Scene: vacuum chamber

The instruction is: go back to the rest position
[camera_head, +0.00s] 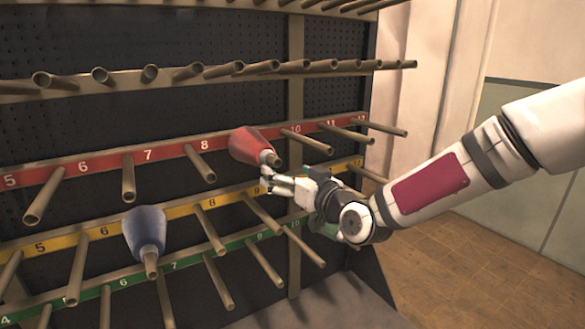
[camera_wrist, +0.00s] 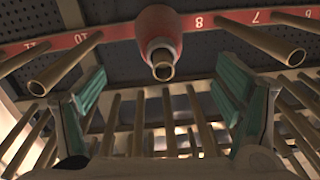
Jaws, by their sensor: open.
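My gripper (camera_head: 268,181) is in front of the peg rack, just below and close to a red cone-shaped piece (camera_head: 249,147). The red piece sits on a peg of the red row, between the labels 8 and 10. In the wrist view, the two green-padded fingers of my gripper (camera_wrist: 165,92) are spread wide with nothing between them. The red piece (camera_wrist: 160,38) shows ahead at the top centre of that view, beyond the fingertips and apart from them. Its peg end points towards the camera.
The rack has a red strip (camera_head: 183,151), a yellow strip (camera_head: 180,211) and a green strip (camera_head: 130,281) with protruding pegs. A blue cone-shaped piece (camera_head: 145,233) sits on a yellow-row peg. Bare pegs surround my gripper. Open floor (camera_head: 480,255) lies at right.

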